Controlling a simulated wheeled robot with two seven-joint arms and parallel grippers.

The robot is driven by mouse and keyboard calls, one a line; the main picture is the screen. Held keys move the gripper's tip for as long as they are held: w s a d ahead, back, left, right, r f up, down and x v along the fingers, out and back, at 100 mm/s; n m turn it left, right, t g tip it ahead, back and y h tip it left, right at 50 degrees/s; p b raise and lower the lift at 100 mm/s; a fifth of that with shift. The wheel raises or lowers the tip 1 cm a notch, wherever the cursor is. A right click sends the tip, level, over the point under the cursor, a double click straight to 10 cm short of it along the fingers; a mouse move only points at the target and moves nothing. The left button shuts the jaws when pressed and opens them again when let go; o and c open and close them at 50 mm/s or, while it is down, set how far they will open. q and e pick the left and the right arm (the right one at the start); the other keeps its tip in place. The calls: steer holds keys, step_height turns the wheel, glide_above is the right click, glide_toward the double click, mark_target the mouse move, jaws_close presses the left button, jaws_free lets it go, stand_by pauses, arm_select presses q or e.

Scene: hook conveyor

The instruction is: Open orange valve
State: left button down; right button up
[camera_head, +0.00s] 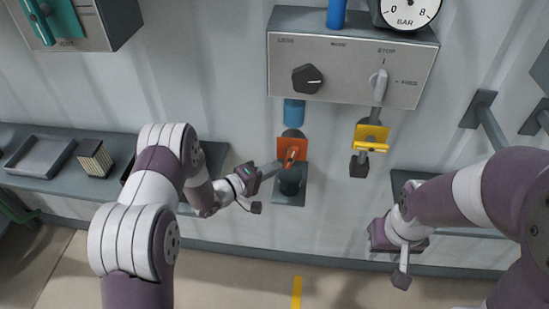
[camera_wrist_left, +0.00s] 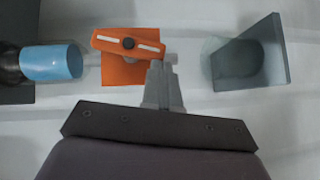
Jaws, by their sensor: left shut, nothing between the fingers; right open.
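The orange valve (camera_head: 291,150) has an orange plate and an orange handle on a vertical pipe below the grey control box. In the left wrist view, the handle (camera_wrist_left: 128,43) has two white slots and a dark centre bolt. It lies roughly along the blue pipe's line, slightly tilted. My left gripper (camera_head: 268,170) is shut and empty beside the valve. In the left wrist view its closed fingertips (camera_wrist_left: 158,66) are at the handle's slotted end, overlapping the plate's edge; I cannot tell whether they touch. My right gripper (camera_head: 401,262) is low at the right, open and away from the valves.
A yellow valve (camera_head: 371,137) is right of the orange one. The control box (camera_head: 350,65) has a black knob and a grey switch. A grey bracket (camera_wrist_left: 250,58) shows in the left wrist view. A shelf at left holds a tray (camera_head: 42,157).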

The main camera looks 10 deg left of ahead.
arm_select(q)
steer(key=shift+d+f+n+t+h+b, duration=0.3)
steer(key=shift+d+f+n+h+b, duration=0.15)
steer(key=shift+b, duration=0.35)
steer(key=shift+f, duration=0.1)
